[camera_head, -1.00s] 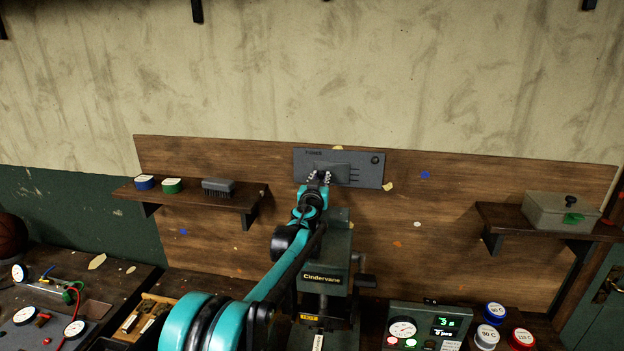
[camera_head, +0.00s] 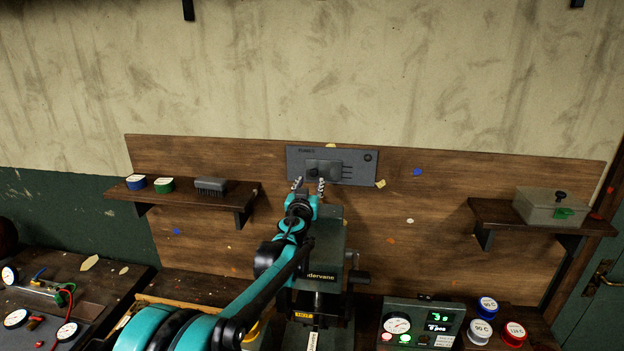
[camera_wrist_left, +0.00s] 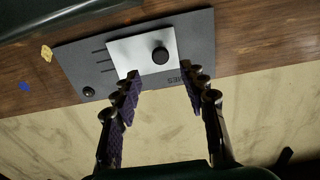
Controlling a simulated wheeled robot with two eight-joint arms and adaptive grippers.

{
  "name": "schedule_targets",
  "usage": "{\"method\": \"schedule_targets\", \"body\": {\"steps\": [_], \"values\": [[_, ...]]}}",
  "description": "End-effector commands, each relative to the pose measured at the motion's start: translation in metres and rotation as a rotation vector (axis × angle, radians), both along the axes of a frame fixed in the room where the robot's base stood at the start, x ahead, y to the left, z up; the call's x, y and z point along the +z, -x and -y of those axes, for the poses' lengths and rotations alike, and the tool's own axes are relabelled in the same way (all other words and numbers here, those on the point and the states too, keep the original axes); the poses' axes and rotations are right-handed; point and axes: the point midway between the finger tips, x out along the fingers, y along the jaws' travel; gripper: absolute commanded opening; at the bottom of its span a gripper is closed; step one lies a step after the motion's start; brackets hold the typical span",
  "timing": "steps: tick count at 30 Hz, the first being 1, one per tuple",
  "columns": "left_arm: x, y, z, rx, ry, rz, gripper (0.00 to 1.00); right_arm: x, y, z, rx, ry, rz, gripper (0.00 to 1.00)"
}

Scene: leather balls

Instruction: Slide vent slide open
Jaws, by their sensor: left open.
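The vent panel (camera_head: 365,172) is a grey plate on the wooden backboard, with a round fitting near its right end. Its slide (camera_head: 332,168) is a small plate with a dark knob (camera_head: 314,171); dark slots show just right of the slide. In the left wrist view the panel (camera_wrist_left: 75,72) appears turned over, with the pale slide (camera_wrist_left: 128,56) and black knob (camera_wrist_left: 160,56). My left gripper (camera_head: 309,184) is open, its fingers spread just below the knob. In the wrist view the knob sits beyond the gap between the fingertips (camera_wrist_left: 160,72); contact is not visible. My right gripper is out of view.
A dark green press (camera_head: 330,240) stands below the panel, partly behind my left arm. A left shelf (camera_head: 225,200) holds two tins and a brush. A right shelf (camera_head: 500,215) holds a lidded box. A gauge box (camera_head: 420,312) stands at lower right.

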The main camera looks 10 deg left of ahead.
Motion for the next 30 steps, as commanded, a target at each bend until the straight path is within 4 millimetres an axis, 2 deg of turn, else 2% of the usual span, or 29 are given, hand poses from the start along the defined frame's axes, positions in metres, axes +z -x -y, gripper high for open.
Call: {"method": "schedule_targets", "body": {"steps": [3, 9, 23, 26, 29, 30], "values": [[0.000, 0.026, 0.000, 0.000, 0.000, 0.000, 0.43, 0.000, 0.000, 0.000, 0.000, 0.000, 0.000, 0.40], [0.000, 0.053, 0.001, 0.000, -0.001, 0.000, 0.43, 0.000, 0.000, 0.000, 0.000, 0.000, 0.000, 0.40], [-0.001, 0.061, -0.001, 0.006, 0.001, -0.001, 0.43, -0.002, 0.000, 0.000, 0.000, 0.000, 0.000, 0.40], [-0.005, 0.073, -0.011, 0.037, 0.001, -0.007, 0.43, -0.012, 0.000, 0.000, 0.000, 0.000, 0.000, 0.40], [-0.017, 0.100, -0.032, 0.105, 0.001, -0.030, 0.43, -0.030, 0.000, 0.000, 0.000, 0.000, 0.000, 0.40], [-0.026, 0.116, -0.043, 0.142, 0.001, -0.050, 0.43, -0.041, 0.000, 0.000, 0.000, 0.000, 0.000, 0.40]]}}
